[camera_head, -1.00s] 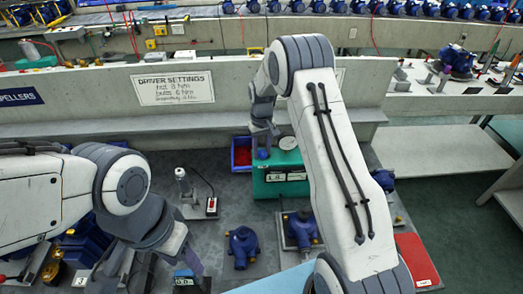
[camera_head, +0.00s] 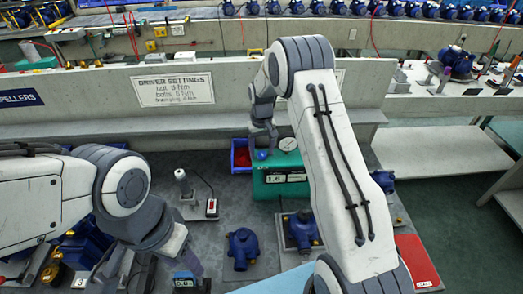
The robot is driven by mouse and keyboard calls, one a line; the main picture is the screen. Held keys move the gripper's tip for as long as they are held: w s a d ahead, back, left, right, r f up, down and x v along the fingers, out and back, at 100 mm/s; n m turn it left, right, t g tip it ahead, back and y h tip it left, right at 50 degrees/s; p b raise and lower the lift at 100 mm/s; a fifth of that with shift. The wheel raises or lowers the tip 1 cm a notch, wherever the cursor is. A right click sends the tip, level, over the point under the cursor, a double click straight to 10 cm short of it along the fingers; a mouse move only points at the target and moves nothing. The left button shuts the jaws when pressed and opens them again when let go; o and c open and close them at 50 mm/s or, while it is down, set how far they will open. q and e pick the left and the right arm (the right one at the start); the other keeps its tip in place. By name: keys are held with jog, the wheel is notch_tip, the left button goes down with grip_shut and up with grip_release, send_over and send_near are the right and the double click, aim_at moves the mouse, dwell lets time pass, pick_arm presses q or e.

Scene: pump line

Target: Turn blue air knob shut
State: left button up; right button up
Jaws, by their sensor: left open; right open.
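The blue air knob (camera_head: 262,154) sits on the top of a green box (camera_head: 272,186) at the back of the bench. A round white gauge (camera_head: 288,144) and a small display (camera_head: 285,178), which seems to read 1.6, are on the same box. My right gripper (camera_head: 264,142) points down at the knob from above. It is open, and its fingers partly hide the knob; I cannot tell whether they touch it. My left gripper (camera_head: 150,270) is open and low over the front left of the bench, away from the knob, with nothing visible in it.
A red-filled blue bin (camera_head: 241,155) stands left of the green box. Blue pump housings (camera_head: 242,248) stand in front. A driver on a stand (camera_head: 182,184) is to the left. A red pad (camera_head: 416,262) lies at the right. A low wall (camera_head: 110,104) runs behind.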

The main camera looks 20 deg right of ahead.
aim_at(262, 152)
jog(key=shift+r, duration=0.1)
notch_tip(262, 152, up, 10)
jog(key=b, duration=0.2)
jog(key=shift+r, duration=0.15)
dwell(0.3)
